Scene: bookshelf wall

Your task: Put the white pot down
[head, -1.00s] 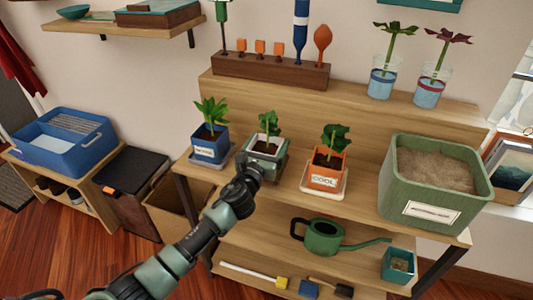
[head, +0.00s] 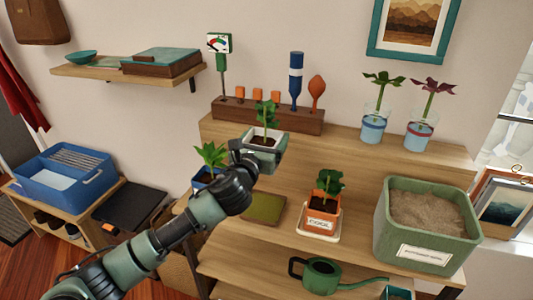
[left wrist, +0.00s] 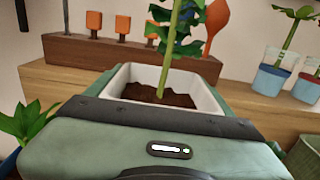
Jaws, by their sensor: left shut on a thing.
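The white pot (head: 262,140) holds dark soil and a green plant. My left gripper (head: 259,150) is shut on it and holds it upright above the shelf, in front of the wooden tool rack. In the left wrist view the white pot (left wrist: 210,99) sits between the gripper's fingers, with its rim and soil showing and its lower part hidden by the gripper. Below it, a green square mat (head: 264,208) lies bare on the shelf. My right gripper is not in view.
A blue pot with a plant (head: 207,175) stands left of the mat, partly behind my arm. An orange pot (head: 321,218) on a saucer stands right of it, then a large green soil bin (head: 425,252). The tool rack (head: 268,116) stands behind on the upper shelf.

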